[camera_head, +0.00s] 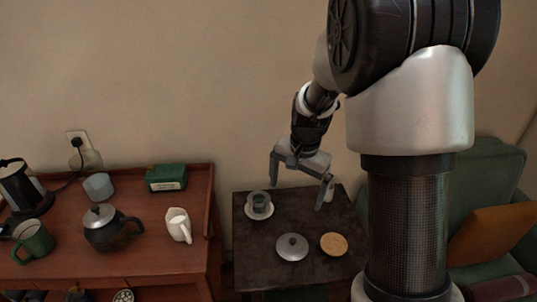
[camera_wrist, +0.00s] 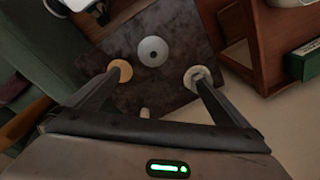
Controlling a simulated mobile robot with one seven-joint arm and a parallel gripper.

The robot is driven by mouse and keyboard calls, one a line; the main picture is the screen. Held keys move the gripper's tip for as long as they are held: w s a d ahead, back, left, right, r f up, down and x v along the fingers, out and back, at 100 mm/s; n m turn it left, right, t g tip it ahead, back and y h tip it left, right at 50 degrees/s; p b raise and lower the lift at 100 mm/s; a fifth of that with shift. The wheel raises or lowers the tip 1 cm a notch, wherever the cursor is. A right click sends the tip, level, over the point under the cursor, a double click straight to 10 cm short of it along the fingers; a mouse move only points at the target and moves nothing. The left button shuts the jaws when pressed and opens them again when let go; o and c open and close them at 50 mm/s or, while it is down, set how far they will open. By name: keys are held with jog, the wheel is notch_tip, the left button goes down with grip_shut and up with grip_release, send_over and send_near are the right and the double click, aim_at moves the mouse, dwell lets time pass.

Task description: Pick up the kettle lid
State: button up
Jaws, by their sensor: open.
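A round silver-grey lid (camera_head: 292,247) with a small knob lies on the dark low table (camera_head: 262,270), near its front middle. It also shows in the wrist view (camera_wrist: 153,51), ahead of and between my fingers. A dark kettle (camera_head: 112,235) stands on the reddish wooden cabinet to the left, with a similar silver lid (camera_head: 99,215) on it. My gripper (camera_head: 297,193) is open and empty above the back part of the dark table, higher than the lid and apart from it. In the wrist view my gripper (camera_wrist: 153,76) has its fingers spread wide.
A cup on a saucer (camera_head: 259,208) stands left of the lid, and a round tan coaster (camera_head: 333,244) lies right of it. A small pale object (camera_head: 330,190) is partly hidden by a finger. The wooden cabinet (camera_head: 150,262) holds a white jug (camera_head: 179,225) and green box (camera_head: 166,178).

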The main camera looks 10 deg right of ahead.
jog(key=m+g, duration=0.1)
jog(key=m, duration=0.1)
send_over(293, 240)
notch_tip(293, 240, down, 10)
jog(key=shift+h, duration=0.3)
notch_tip(293, 240, down, 12)
jog(key=shift+d+f+b, duration=0.1)
jog(key=shift+d+b, duration=0.05)
jog(key=shift+b, duration=0.75)
jog(key=f, duration=0.2)
jog(key=f+b, duration=0.1)
jog(key=f, duration=0.2)
jog(key=shift+a+f, duration=0.2)
jog(key=shift+f, duration=0.1)
jog(key=c, duration=1)
jog(key=shift+r, duration=0.15)
